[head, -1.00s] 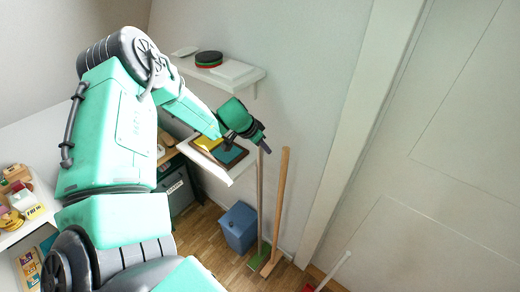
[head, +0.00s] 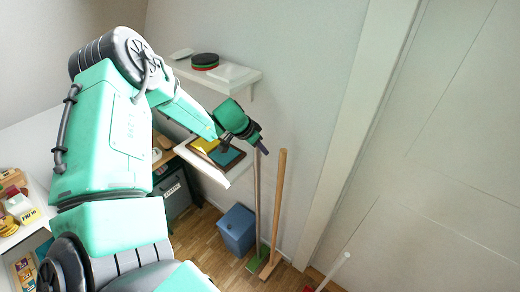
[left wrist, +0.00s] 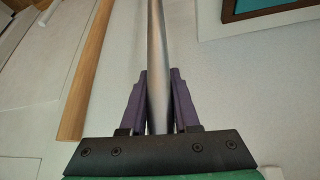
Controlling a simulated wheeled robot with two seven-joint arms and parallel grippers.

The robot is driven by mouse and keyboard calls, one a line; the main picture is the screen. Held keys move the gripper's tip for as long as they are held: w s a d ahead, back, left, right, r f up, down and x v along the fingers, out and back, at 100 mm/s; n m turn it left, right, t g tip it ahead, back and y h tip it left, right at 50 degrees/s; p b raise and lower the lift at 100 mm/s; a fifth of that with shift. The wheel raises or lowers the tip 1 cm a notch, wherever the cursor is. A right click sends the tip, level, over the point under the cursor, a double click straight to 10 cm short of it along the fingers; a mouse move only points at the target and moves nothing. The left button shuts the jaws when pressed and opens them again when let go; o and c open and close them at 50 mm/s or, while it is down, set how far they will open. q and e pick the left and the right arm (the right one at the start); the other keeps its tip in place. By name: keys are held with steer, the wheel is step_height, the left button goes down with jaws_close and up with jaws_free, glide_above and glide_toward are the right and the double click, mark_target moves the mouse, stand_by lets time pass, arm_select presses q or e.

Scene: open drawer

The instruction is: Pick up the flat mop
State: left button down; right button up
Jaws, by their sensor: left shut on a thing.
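The flat mop stands upright against the wall, with a thin grey handle (head: 258,195) and a green head (head: 256,259) on the floor. My left gripper (head: 261,149) is at the top of this handle in the head view. In the left wrist view the grey handle (left wrist: 156,50) runs between the two purple fingers of my left gripper (left wrist: 158,98), which is shut on it. The part of the handle behind the gripper is hidden. My right gripper is not in view.
A broom with a wooden handle (head: 277,205) leans just right of the mop. A blue bin (head: 238,230) stands left of it. A white shelf (head: 215,173) with a framed board is close to my gripper. A door (head: 440,150) fills the right.

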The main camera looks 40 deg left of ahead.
arm_select(q)
steer(key=r, duration=0.3)
steer(key=s+r, duration=0.1)
steer(key=r, duration=0.3)
steer(key=s+r, duration=0.1)
steer(key=r, duration=0.3)
steer(key=shift+s, duration=0.15)
steer(key=s+p, duration=0.2)
steer(key=s, duration=1.5)
steer(key=shift+s+d, duration=0.2)
steer(key=shift+s, duration=0.05)
steer(key=shift+r, duration=0.1)
